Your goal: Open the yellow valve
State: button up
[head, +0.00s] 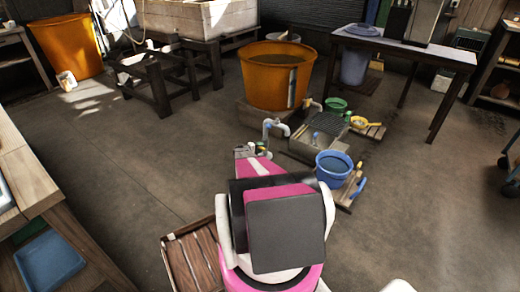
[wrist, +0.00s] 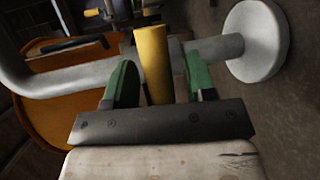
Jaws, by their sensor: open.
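In the wrist view the yellow valve handle (wrist: 152,55) stands upright in front of a grey pipe (wrist: 75,80). My gripper (wrist: 160,78) is open, with one green finger on each side of the handle's lower part. The handle looks to be between the fingers; I cannot tell whether either touches it. In the head view my pink arm reaches forward to the grey pipe (head: 280,128) beside the orange tub. The handle is small there and partly hidden by my arm.
The orange tub (head: 262,80) stands behind the pipe. A grey basin (head: 305,148), a blue bucket (head: 333,165) and a green bowl (head: 335,104) are to its right. A wooden table (head: 25,180) is at left. The floor at centre left is clear.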

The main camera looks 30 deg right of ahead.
jog(key=c, duration=0.9)
jog(key=m+t+y, duration=0.1)
jog(key=m, duration=0.2)
jog(key=shift+f+y, duration=0.1)
jog(key=shift+y, duration=0.2)
jog(key=m+t+y, duration=0.1)
jog(key=m+t, duration=0.1)
jog(key=m, duration=0.1)
jog(key=shift+f, duration=0.1)
jog(key=m+t+y, duration=0.1)
jog(key=m+t, duration=0.1)
jog(key=m, duration=0.1)
jog(key=shift+w+a, duration=0.1)
jog(key=shift+w+m+t+y, duration=0.15)
jog(key=shift+m+t+y, duration=0.45)
jog(key=shift+m+t, duration=0.75)
jog(key=shift+m, duration=0.25)
